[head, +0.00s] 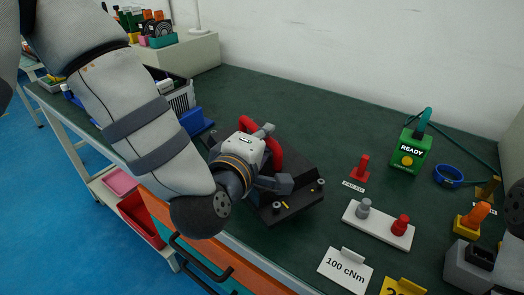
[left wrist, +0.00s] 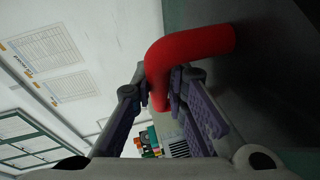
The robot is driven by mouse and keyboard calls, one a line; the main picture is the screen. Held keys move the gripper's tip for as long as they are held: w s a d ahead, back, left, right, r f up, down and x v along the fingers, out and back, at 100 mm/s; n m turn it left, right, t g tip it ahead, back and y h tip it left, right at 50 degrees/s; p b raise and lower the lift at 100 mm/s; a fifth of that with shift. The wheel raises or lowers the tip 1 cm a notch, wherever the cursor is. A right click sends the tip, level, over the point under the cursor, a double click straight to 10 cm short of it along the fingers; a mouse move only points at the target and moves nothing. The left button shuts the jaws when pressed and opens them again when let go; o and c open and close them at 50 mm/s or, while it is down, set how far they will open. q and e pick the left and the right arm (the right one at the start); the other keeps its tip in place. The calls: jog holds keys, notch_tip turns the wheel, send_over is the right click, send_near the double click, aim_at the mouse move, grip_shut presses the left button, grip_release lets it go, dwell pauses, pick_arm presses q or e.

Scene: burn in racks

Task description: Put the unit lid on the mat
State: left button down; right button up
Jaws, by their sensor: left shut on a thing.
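My left gripper (head: 270,160) reaches in over the middle of the bench and is shut on a red curved handle (head: 276,150). In the left wrist view the same red handle (left wrist: 190,50) passes between the two fingers. The handle appears to belong to the unit lid, a black slab (head: 297,206) with small posts near its corners, under and beside the gripper. The gripper hides much of the slab, so I cannot tell whether it rests on something or is raised. I cannot pick out the mat.
A white block with grey and red knobs (head: 378,225), a red peg (head: 361,168), a green READY box (head: 409,151) and a blue ring (head: 448,175) stand to the right. A "100 cNm" card (head: 345,270) is in front. The bench (head: 320,125) is clear behind.

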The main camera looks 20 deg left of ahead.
pick_arm(q)
jog(key=shift+w+a+f, duration=0.2)
jog(key=shift+a, duration=0.05)
jog(key=f, duration=0.2)
jog(key=f+b, duration=0.1)
jog(key=f, duration=0.1)
jog(key=shift+w+a, duration=0.1)
jog(key=shift+a, duration=0.1)
jog(key=shift+r, duration=0.3)
jog(key=c, duration=2)
grip_release()
jog(key=shift+f, duration=0.25)
jog(key=o, duration=0.4)
pick_arm(e)
jog(key=shift+s+f, duration=0.55)
